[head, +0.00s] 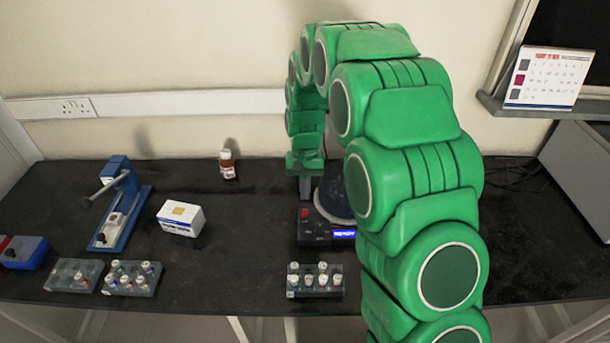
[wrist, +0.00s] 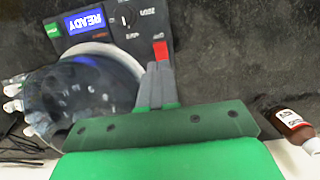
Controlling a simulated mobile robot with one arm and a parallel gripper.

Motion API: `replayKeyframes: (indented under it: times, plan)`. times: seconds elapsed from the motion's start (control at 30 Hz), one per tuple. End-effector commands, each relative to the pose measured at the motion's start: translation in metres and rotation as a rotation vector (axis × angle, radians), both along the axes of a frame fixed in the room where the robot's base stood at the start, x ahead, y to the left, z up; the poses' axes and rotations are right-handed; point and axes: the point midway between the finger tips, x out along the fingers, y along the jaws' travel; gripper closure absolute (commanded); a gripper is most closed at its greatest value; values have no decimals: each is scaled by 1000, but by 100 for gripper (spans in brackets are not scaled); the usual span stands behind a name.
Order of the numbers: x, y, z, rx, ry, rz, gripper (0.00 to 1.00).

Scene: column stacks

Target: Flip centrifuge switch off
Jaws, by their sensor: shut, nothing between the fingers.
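The centrifuge (head: 318,232) stands on the dark bench, partly hidden behind my green arm in the head view. The wrist view shows its control panel (wrist: 125,28) with a lit blue display reading READY (wrist: 85,21), a dial and its rounded transparent lid (wrist: 75,98). A red switch (wrist: 160,50) sits at the panel's edge; it also shows in the head view (head: 304,213). My gripper (wrist: 160,66) is shut and empty, its fingertips right at the red switch. I cannot tell whether they touch it.
A rack of capped tubes (head: 315,282) stands in front of the centrifuge. A brown bottle (head: 227,165) stands behind and left. A white box (head: 181,218), a blue press-like device (head: 119,205) and more tube racks (head: 132,279) are at left. The bench between is clear.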

Motion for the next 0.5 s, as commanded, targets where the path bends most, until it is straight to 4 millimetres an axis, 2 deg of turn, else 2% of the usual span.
replayKeyframes:
  times: [0.2,0.5]
  plan:
    - [-9,0,-33,-1,4,0,100]
    - [-12,0,-51,0,-2,0,100]
